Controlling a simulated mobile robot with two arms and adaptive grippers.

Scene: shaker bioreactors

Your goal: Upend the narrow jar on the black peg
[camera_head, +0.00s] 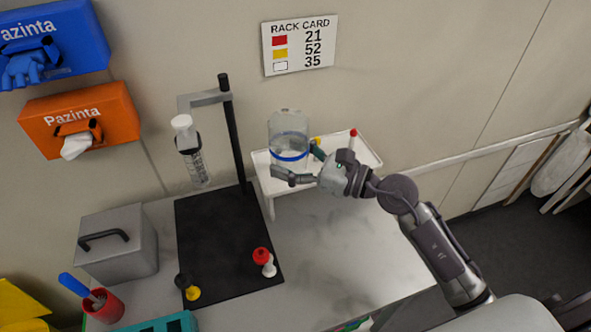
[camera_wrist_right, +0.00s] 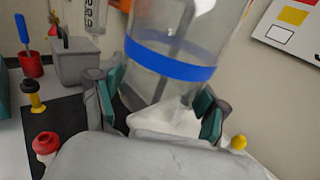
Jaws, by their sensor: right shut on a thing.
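A clear jar (camera_head: 289,128) with a blue band is held by my right gripper (camera_head: 298,163) over the white rack at the back of the table. In the right wrist view, the jar (camera_wrist_right: 185,48) stands between the two teal-padded fingers (camera_wrist_right: 160,110), its blue band just above them. I cannot tell which end of the jar is its mouth. A peg with a black head and yellow base (camera_head: 187,286) stands on the black mat's front left; it also shows in the right wrist view (camera_wrist_right: 33,96). My left gripper is out of view.
A red-and-white peg (camera_head: 265,262) stands on the black mat (camera_head: 225,235). The white rack (camera_head: 372,157) carries red and yellow items. A grey box (camera_head: 117,245) and red cup (camera_head: 104,306) are left. The table's right side is clear.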

